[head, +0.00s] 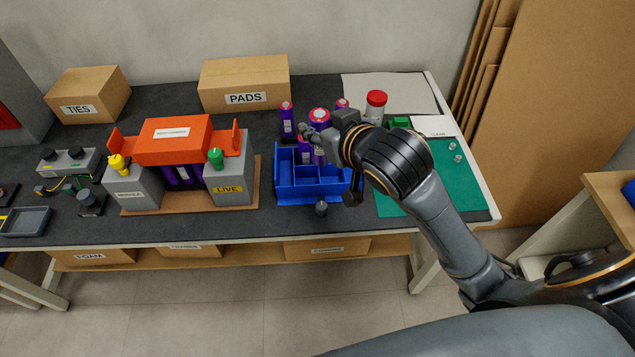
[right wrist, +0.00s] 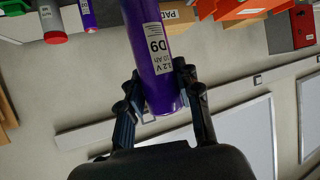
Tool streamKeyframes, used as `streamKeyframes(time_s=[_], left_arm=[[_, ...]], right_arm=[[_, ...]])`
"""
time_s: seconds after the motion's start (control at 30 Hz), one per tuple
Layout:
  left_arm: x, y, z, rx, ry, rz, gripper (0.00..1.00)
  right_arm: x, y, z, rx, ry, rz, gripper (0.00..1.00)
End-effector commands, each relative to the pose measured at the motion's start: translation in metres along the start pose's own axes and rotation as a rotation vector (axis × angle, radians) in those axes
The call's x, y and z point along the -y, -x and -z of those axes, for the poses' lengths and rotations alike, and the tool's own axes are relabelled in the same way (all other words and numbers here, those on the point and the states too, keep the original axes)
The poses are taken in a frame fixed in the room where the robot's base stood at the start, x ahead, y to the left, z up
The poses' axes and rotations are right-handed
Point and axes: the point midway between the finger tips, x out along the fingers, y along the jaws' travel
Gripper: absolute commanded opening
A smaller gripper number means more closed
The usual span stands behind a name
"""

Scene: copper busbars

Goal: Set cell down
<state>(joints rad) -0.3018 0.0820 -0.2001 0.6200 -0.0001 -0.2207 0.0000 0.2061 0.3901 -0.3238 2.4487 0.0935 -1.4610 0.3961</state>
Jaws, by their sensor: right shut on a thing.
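My right gripper (head: 312,135) is over the back of the blue divided tray (head: 308,192) in the head view. In the right wrist view my right gripper (right wrist: 158,95) is shut on a purple cell (right wrist: 152,45) labelled D9, near one end of it. The cell's far end is out of that frame. Other purple cells stand at the tray's back, such as one at the back left (head: 287,122). The gripper and arm hide part of the tray's right side. Several front compartments look empty. My left gripper is not in view.
Left of the tray stands an orange cover (head: 172,142) between grey blocks, one marked LIVE (head: 229,172). Right of it are a red-capped jar (head: 376,105) and a green mat (head: 455,180). A PADS box (head: 244,84) is behind. A dark knob (head: 321,208) sits before the tray.

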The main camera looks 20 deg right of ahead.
Motion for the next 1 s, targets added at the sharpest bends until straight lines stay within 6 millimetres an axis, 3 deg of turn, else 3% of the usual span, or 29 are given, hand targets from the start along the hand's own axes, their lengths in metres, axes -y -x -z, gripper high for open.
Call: streamKeyframes(time_s=[0.3, 0.47, 0.57, 0.87, 1.0], left_arm=[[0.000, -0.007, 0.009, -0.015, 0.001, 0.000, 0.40], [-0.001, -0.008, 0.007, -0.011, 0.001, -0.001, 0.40], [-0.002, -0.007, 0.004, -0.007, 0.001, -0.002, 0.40], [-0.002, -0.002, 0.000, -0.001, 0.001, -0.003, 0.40], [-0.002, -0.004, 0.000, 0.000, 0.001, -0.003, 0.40]], right_arm=[[0.026, -0.001, -0.064, 0.006, 0.043, 0.116, 0.00], [0.033, -0.003, -0.078, 0.003, 0.050, 0.150, 0.00], [0.029, -0.017, -0.078, 0.002, 0.051, 0.153, 0.00], [0.004, -0.092, -0.073, 0.001, 0.049, 0.151, 0.00], [-0.002, -0.125, -0.089, 0.004, 0.048, 0.153, 0.00]])
